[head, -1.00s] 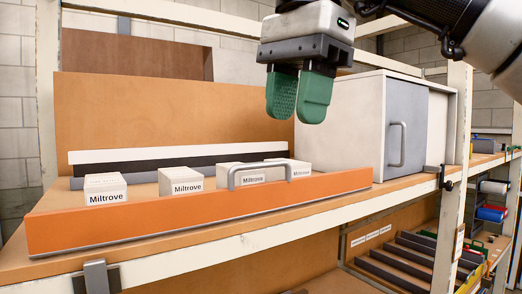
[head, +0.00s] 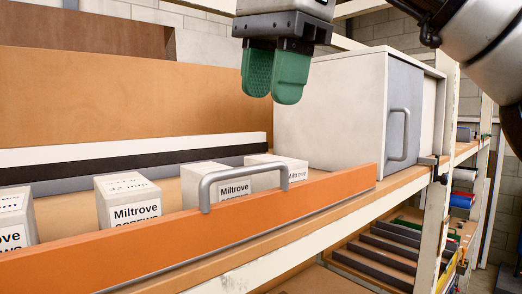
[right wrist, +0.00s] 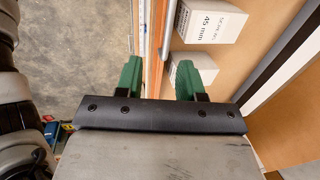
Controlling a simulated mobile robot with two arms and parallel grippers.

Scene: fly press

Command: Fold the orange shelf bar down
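The orange shelf bar (head: 300,205) stands upright along the shelf's front edge, in front of the boxes. A grey handle (head: 245,174) arches up from its top edge. My right gripper (head: 275,78), with green fingers, hangs above and apart from the bar and handle in the head view. In the right wrist view the two fingers of the right gripper (right wrist: 163,80) are spread wide with nothing held. The orange bar (right wrist: 154,65) runs below, in line with the gap between them. My left gripper is not in view.
Several white Miltrove boxes (head: 128,203) stand behind the bar; a box also shows in the right wrist view (right wrist: 210,22). A white cabinet with a grey door (head: 402,110) stands on the right. A rack post (head: 437,200) rises beyond it. A lower shelf (head: 375,255) holds dark dividers.

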